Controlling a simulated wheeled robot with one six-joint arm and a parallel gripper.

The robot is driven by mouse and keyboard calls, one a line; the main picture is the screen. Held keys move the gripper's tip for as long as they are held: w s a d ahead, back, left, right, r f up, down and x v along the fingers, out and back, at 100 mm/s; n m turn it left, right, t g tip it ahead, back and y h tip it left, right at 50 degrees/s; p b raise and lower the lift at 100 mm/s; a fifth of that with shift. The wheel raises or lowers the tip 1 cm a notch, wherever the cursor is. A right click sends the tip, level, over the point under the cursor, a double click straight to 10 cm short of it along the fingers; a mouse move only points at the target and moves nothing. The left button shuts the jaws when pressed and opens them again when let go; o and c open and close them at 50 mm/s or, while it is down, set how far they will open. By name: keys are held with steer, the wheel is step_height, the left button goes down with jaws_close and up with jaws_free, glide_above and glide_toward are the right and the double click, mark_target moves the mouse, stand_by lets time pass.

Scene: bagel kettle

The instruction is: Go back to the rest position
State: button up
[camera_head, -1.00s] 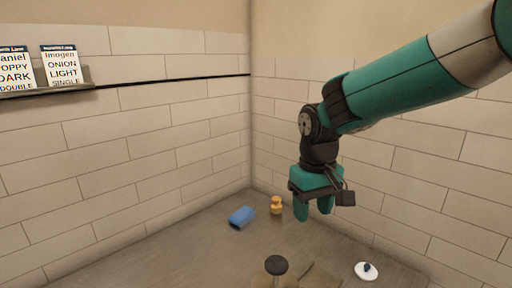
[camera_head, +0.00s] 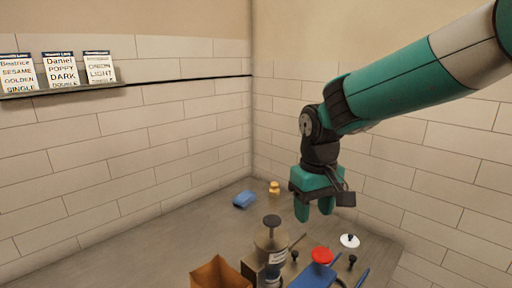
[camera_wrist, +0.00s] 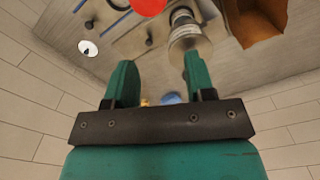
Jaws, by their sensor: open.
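My gripper (camera_head: 315,208) hangs below my teal arm in the head view, in front of the right-hand tiled wall and above the counter. Its two teal fingers are apart with nothing between them. In the wrist view my gripper (camera_wrist: 155,82) also shows both fingers spread and empty. No part of the gripper touches any object that I can see.
Order cards (camera_head: 61,70) stand on a wall ledge.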

steer(key=s, duration=0.1)
steer(key=s+b, duration=0.1)
steer(key=shift+s+d+f, duration=0.2)
steer(key=shift+s+d, duration=0.1)
steer(key=s+d+f+n+y+b, duration=0.1)
steer(key=s+f+y+b, duration=0.1)
steer(key=s, duration=0.9)
steer(key=s+d+f+n+y+b, duration=0.1)
steer(key=s+f+y+b, duration=0.1)
steer(key=s+f+b, duration=0.2)
steer(key=s+b, duration=0.3)
steer(key=s, duration=0.4)
steer(key=shift+s+d, duration=0.15)
steer(key=shift+d, duration=0.15)
